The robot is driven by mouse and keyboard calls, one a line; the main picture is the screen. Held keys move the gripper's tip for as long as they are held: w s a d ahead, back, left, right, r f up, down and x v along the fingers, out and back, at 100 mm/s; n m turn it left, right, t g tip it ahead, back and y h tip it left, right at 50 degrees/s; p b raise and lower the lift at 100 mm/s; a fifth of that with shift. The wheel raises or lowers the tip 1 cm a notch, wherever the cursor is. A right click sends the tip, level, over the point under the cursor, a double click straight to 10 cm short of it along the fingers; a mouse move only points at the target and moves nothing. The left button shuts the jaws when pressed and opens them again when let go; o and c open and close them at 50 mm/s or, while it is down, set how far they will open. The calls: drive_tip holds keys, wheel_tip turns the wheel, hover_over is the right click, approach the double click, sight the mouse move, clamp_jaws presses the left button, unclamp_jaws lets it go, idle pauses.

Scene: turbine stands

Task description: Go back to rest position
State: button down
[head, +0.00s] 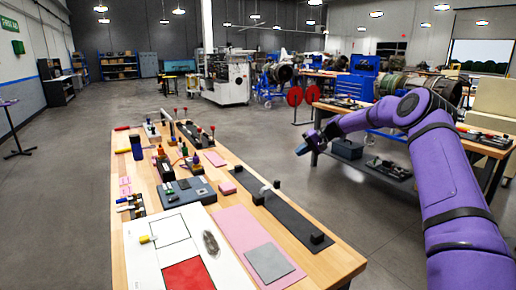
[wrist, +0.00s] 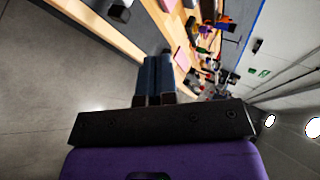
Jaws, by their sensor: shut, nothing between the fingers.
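My gripper (head: 306,146) is at the end of my purple arm, in the air to the right of the wooden workbench in the head view. In the wrist view its two blue fingers (wrist: 157,62) are side by side and shut, with nothing held. The wrist view is tilted, with the bench edge running diagonally past the fingertips. My gripper appears apart from the bench and its items.
The wooden workbench (head: 335,262) carries a white board (head: 140,262) with a red square, a pink mat (head: 233,218), a grey plate (head: 269,262) and several small parts. A second bench (head: 487,149) stands at right, behind my arm. Grey floor (head: 60,200) is clear at left.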

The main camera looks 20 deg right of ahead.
drive_tip(key=s+a+r+n+h, duration=0.1)
drive_tip(key=s+a+r+h, duration=0.1)
drive_tip(key=s+a+r, duration=0.45)
drive_tip(key=s+a+r+n+h, duration=0.1)
drive_tip(key=s+a+r+h, duration=0.2)
drive_tip(key=s+r, duration=0.55)
drive_tip(key=s+a+r+h, duration=0.2)
drive_tip(key=s+a+r, duration=0.3)
drive_tip(key=s, duration=0.4)
drive_tip(key=s+r+h, duration=0.1)
drive_tip(key=s+r, duration=0.1)
drive_tip(key=s, duration=0.6)
drive_tip(key=s+r+h, duration=0.2)
drive_tip(key=s, duration=0.7)
drive_tip(key=s+d+f+t, duration=0.1)
drive_tip(key=s+f, duration=0.1)
drive_tip(key=s, duration=0.6)
drive_tip(key=s+f+t, duration=0.1)
drive_tip(key=s+f, duration=0.1)
drive_tip(key=s, duration=0.6)
drive_tip(key=shift+s+d+f, duration=0.2)
drive_tip(key=shift+d+f, duration=0.05)
drive_tip(key=shift+d, duration=0.15)
